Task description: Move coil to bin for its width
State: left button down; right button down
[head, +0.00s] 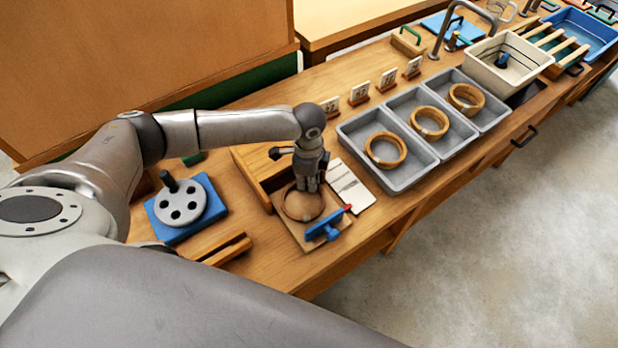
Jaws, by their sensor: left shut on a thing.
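A tan round coil (303,207) lies on a small wooden board with a blue gauge (326,225) at its front right. My left gripper (309,188) points down at the coil's far edge and is shut on it; the fingertips are partly hidden against it. The coil appears to rest on or just above the board. Three grey bins (432,163) stand side by side to the right, each with one wound coil: left (401,158), middle (444,126) and right (481,104). Small number cards (360,92) stand behind them, too small to read surely. My right gripper is out of view.
A white sheet (362,192) lies between board and bins. A wooden box (243,160) stands behind my gripper. A blue base with a grey holed disc (181,205) is at left. A cream tub (540,58) stands beyond the bins. The bench's front edge is close to the board.

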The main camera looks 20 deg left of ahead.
pick_arm(q)
jog(key=shift+s, duration=0.1)
jog(key=c, duration=1.4)
grip_release()
jog(key=shift+s+d, duration=0.1)
jog(key=shift+d, duration=0.05)
jog(key=shift+o, duration=0.2)
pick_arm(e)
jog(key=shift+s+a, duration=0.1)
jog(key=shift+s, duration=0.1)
pick_arm(q)
jog(key=shift+r, duration=0.15)
notch_tip(320, 180, up, 12)
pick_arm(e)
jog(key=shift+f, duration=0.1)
pick_arm(q)
jog(key=shift+s+f, duration=0.1)
jog(key=shift+f, duration=0.1)
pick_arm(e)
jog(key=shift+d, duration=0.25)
